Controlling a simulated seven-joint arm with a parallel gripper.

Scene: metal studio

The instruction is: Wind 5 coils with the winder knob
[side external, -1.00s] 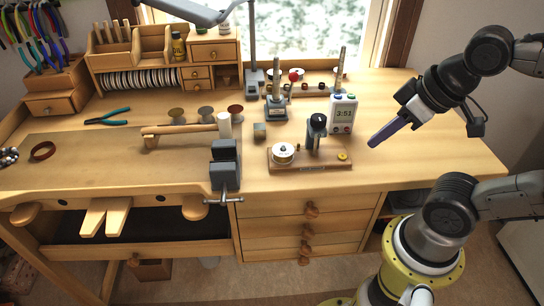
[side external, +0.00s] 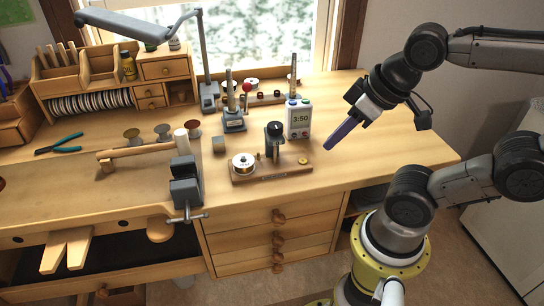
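The winder stands on the bench as a narrow wooden base (side external: 270,174) carrying a pale spool (side external: 243,161) at its left end. A dark upright post with a rounded top (side external: 274,134) rises behind the middle. A small brass disc (side external: 304,160) sits at the right end; I cannot tell which part is the winder knob. My gripper (side external: 329,147), with long purple fingers, points down and left, to the right of the winder. It is apart from the winder and appears empty. The fingers overlap in this view, so their opening is hidden.
A white timer (side external: 299,119) reading 3:50 stands behind the winder. A grey-based tool (side external: 233,119) and a small block (side external: 219,144) stand behind and left. A dark vise (side external: 185,184) is at the bench's front edge. The bench right of my gripper is clear.

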